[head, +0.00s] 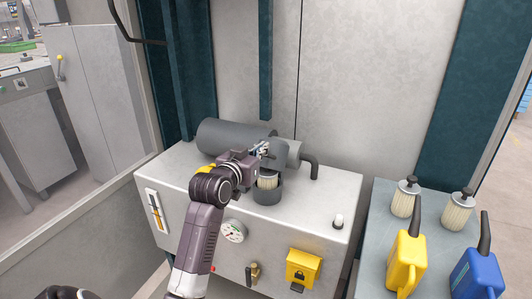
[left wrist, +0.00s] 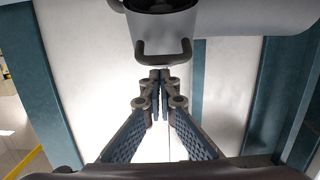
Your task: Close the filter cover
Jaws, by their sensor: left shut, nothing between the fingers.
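The filter housing (head: 267,196) is a dark grey cup on top of the machine, with a cream pleated filter (head: 267,181) standing in it. A grey cover (head: 284,152) is raised above the filter, beside the large grey cylinder; the gripper partly hides it. In the left wrist view, a grey round part with a dark loop handle (left wrist: 163,50) is at the top, just beyond the fingertips. My left gripper (head: 263,149) is at the cover, its fingers shut and empty; they also show in the left wrist view (left wrist: 160,78). Whether they touch the handle I cannot tell.
The large grey cylinder (head: 225,138) lies behind the gripper, and a dark bent pipe (head: 311,163) stands right of the cover. A side table (head: 375,215) holds two spare filters, a yellow can (head: 405,265) and a blue can (head: 475,273). The machine top's right front is mostly clear.

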